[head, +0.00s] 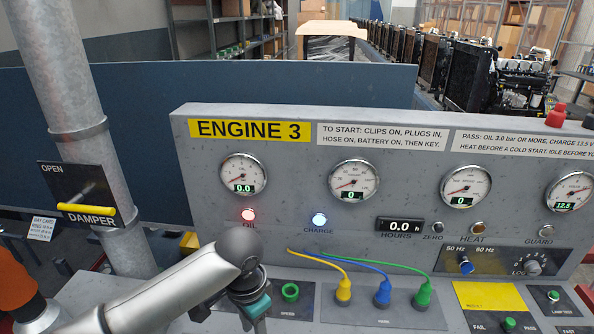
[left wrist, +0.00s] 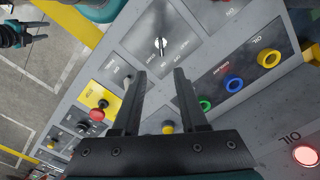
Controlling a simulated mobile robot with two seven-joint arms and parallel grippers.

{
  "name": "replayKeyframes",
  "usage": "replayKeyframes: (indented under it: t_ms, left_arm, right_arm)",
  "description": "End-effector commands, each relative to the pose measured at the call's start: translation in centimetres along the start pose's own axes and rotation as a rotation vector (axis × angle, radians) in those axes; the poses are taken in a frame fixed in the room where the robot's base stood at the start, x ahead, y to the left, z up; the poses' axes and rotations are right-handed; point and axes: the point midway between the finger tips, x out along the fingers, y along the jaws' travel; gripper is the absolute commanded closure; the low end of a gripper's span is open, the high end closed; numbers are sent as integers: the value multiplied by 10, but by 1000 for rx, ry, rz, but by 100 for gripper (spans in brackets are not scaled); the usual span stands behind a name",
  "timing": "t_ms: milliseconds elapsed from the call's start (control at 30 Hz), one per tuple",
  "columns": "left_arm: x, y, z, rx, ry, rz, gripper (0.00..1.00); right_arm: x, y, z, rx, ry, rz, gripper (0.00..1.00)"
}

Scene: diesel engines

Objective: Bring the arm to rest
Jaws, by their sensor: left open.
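My left arm (head: 190,285) reaches in from the lower left in the head view, over the left part of the engine console (head: 190,145). Its gripper is hidden there behind the wrist. In the left wrist view my left gripper (left wrist: 162,72) is open and empty, with its two dark fingers apart above the console's sloped panel. A knob (left wrist: 160,46) shows beyond the fingertips; I see no contact. My right gripper (left wrist: 38,31) shows small at the top left of the left wrist view, over the floor, with its fingers apart.
The damper handle (head: 87,209) is on a post at the left. Yellow, blue and green plugs (head: 382,291) with cables stand on the panel. The red oil lamp (head: 248,215) and the charge lamp (head: 319,219) are lit. Open floor (left wrist: 35,95) lies beside the console.

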Motion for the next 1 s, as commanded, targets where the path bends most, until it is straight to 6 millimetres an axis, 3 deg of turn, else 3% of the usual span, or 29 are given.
replayKeyframes:
  t_ms: [300,500,700,1000]
  left_arm:
    - [20,65,3,-6,151,74,57]
    - [24,92,18,-95,262,94,57]
    - [25,100,49,-239,328,71,57]
    - [24,89,114,-444,328,-30,57]
  right_arm:
    - [0,0,0,0,0,0,50]
    - [0,0,0,0,0,0,50]
    - [0,0,0,0,0,0,50]
    - [0,0,0,0,0,0,50]
